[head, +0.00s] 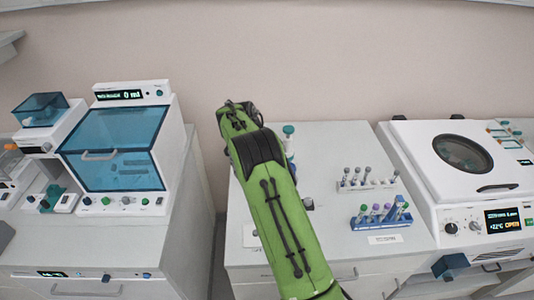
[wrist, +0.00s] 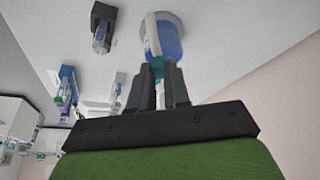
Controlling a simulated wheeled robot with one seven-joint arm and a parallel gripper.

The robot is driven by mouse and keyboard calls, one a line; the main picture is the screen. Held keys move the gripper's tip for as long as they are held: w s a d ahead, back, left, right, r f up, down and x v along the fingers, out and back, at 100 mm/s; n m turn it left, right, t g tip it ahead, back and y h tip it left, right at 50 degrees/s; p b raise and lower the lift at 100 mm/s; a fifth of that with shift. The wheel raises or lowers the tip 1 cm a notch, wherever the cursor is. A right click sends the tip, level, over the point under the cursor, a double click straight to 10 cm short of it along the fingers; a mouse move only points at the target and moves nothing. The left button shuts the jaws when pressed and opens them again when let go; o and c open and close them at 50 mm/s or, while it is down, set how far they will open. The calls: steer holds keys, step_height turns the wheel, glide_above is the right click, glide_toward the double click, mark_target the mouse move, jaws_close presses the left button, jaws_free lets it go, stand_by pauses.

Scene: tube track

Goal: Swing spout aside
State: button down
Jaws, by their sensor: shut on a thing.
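A bottle (wrist: 168,40) with blue contents and a teal top (wrist: 156,64) stands on the bench in the tilted wrist view. In the head view its teal top (head: 288,129) and a strip of its body show just right of my green arm. My gripper (wrist: 160,70) is shut on the teal top part. I cannot tell the spout apart from the rest of that top. In the head view my arm hides the gripper's fingers and most of the bottle.
A tube rack (head: 368,185) and a blue rack (head: 380,220) of capped tubes stand right of the arm. A centrifuge (head: 420,165) is at the right, and a blue-windowed cabinet (head: 115,190) at the left. A dark block (wrist: 103,25) stands near the bottle.

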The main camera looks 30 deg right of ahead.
steer(key=c, duration=1.1)
jaws_free()
steer(key=shift+r, duration=0.1)
steer(key=p+v, duration=0.2)
steer(key=v, duration=1.3)
steer(key=shift+a+r, duration=0.2)
steer(key=shift+r, duration=0.05)
